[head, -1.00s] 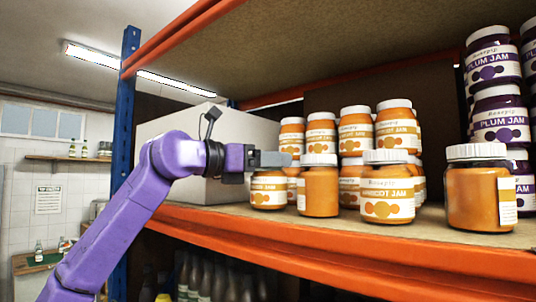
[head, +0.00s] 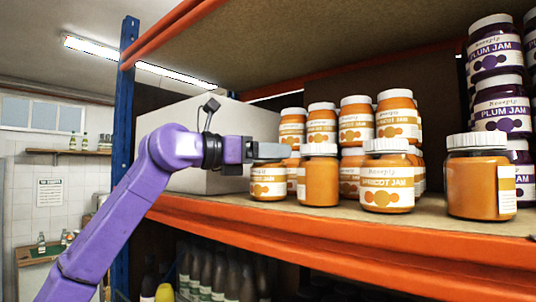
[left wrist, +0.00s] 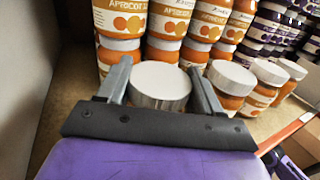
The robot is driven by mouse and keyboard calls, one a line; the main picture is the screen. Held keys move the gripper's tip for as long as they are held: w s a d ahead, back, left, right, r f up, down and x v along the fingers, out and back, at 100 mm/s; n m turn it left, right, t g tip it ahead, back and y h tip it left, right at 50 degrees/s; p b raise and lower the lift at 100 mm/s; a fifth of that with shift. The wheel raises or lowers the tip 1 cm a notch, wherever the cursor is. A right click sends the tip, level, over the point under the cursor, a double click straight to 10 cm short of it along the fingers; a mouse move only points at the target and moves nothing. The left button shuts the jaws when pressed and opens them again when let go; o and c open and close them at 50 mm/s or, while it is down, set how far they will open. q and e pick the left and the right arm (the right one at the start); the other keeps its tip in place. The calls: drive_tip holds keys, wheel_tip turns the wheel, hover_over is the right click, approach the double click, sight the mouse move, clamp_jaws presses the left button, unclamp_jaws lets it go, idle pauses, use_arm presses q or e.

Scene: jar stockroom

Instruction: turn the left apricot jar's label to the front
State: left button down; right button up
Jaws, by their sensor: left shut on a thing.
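The leftmost front-row apricot jar (head: 269,183) stands on the shelf, its white label with orange circles showing to the front. My left gripper (head: 270,151) is at the top of this jar and hides its lid in the head view. In the left wrist view the two fingers (left wrist: 160,82) are shut on the jar's white lid (left wrist: 160,84). The second front jar (head: 318,180) shows mostly plain orange, with only a label edge at its left. The right front jar (head: 478,180) has its label at its right side.
A third front jar (head: 388,180) shows its label to the front. Stacked apricot jars (head: 356,125) stand close behind, and plum jam jars (head: 500,112) at the right. A pale box (head: 215,140) stands behind my left arm. The orange shelf edge (head: 400,243) runs along the front.

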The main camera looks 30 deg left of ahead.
use_arm(q)
drive_tip(key=shift+c, duration=0.5)
unclamp_jaws()
drive_tip(key=shift+f, duration=0.1)
drive_tip(key=b+v, duration=0.3)
drive_tip(key=v, duration=0.7)
drive_tip(key=shift+b, duration=0.4)
drive_tip(key=shift+s+a, duration=0.1)
drive_tip(key=shift+s, duration=0.15)
